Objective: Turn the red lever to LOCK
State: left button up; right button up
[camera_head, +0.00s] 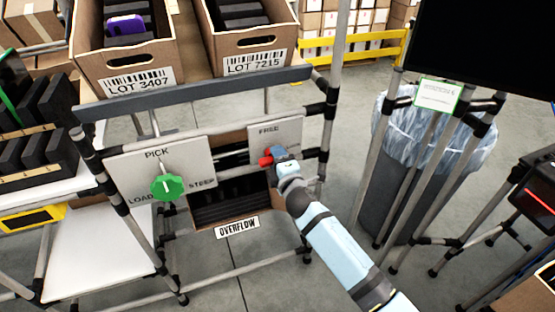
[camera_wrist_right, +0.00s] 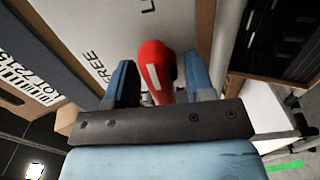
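The red lever (camera_head: 265,161) is on a light panel (camera_head: 291,132) marked FREE at the top; the word LOCK is not readable in either view. In the right wrist view the lever (camera_wrist_right: 151,66) has a white stripe and stands between the two blue fingers of my right gripper (camera_wrist_right: 162,82). A gap shows between the left finger and the lever, and a smaller one at the right finger. In the head view my right gripper (camera_head: 278,155) is at the lever and hides part of it. My left gripper is not in view.
A green knob (camera_head: 168,187) sits on the PICK panel (camera_head: 140,160) to the left. Two cartons (camera_head: 128,62) labelled LOT stand tilted above, behind a grey rail (camera_head: 200,95). An OVERFLOW carton (camera_head: 225,212) is below. A lined bin (camera_head: 400,190) stands right.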

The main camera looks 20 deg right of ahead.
jog(key=s, duration=1.3)
jog(key=shift+s+d+p, duration=0.2)
jog(key=shift+s+p, duration=0.2)
